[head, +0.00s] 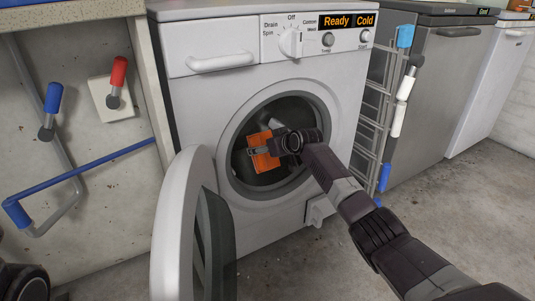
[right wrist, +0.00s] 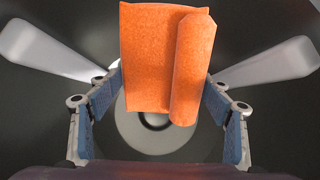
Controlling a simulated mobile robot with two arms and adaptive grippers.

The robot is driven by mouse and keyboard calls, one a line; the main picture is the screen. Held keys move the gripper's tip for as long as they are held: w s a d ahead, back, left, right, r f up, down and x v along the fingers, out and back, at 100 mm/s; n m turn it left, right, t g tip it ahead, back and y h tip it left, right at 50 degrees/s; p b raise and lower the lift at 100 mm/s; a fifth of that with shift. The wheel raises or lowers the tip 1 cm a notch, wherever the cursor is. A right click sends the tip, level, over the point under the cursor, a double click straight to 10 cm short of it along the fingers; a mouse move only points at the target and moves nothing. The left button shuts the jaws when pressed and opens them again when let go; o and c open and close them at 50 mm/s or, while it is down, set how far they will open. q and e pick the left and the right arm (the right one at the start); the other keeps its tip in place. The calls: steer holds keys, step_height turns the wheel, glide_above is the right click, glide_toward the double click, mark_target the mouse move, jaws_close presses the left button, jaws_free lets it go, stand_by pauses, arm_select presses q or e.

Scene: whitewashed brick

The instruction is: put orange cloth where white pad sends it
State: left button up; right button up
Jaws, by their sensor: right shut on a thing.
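The orange cloth (head: 264,151) is in the open round doorway of the white front-loading washing machine (head: 215,100). My right gripper (head: 268,150) reaches through the doorway, shut on the cloth. The right wrist view shows the folded cloth (right wrist: 160,55) between the fingers, with the dark drum and its pale paddles around it. A white square pad (head: 113,108) is on the left wall, behind a red-handled tap (head: 118,75). My left gripper is not in view.
The machine's door (head: 180,225) hangs open to the left. Its display reads "Ready" and "Cold". A blue-handled tap (head: 52,100) and a blue pipe are at left. A wire rack (head: 375,105) and a grey machine (head: 440,95) stand close on the right. Concrete floor is in front.

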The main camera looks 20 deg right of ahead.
steer(key=o, duration=1.2)
steer(key=shift+o, duration=0.2)
steer(key=shift+s, duration=0.1)
steer(key=v, duration=1.1)
steer(key=shift+s+r, duration=0.2)
steer(key=shift+s, duration=0.15)
